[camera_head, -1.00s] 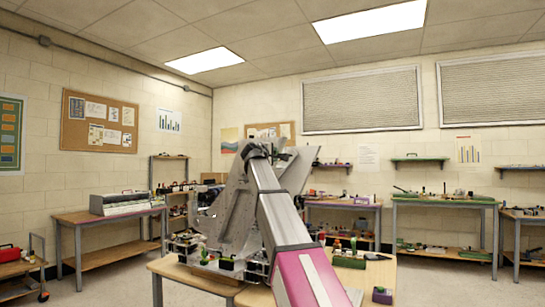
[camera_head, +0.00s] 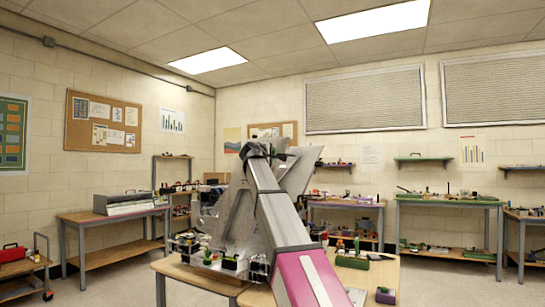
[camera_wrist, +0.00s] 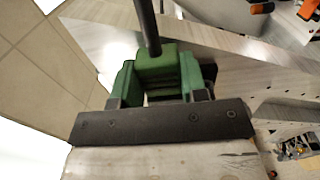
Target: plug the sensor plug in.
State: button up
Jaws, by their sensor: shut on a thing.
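In the wrist view, my gripper (camera_wrist: 160,88) is shut on a green block-shaped plug (camera_wrist: 157,62), which I take to be the sensor plug. A dark cable or rod (camera_wrist: 147,22) runs up from it to the top edge. Grey metal plates of the intake (camera_wrist: 235,60) with small holes lie just beyond the plug. In the head view, the intake's angled metal plates (camera_head: 233,200) stand on the table behind my arm. My fingertips and the plug are hidden there. No socket can be made out, and I cannot tell whether the plug touches the intake.
The wooden table (camera_head: 190,275) holds small parts around the intake. A green tray of parts (camera_head: 352,261) and a small purple block (camera_head: 386,295) lie on its right side. Benches stand along the walls, including one at left (camera_head: 110,215). Open floor (camera_head: 440,280) lies to the right.

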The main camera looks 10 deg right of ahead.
jog(key=shift+w+a, duration=0.3)
jog(key=shift+a, duration=0.05)
jog(key=o, duration=1)
jog(key=shift+s, duration=0.15)
jog(key=v, duration=1)
jog(key=shift+s+a, duration=0.25)
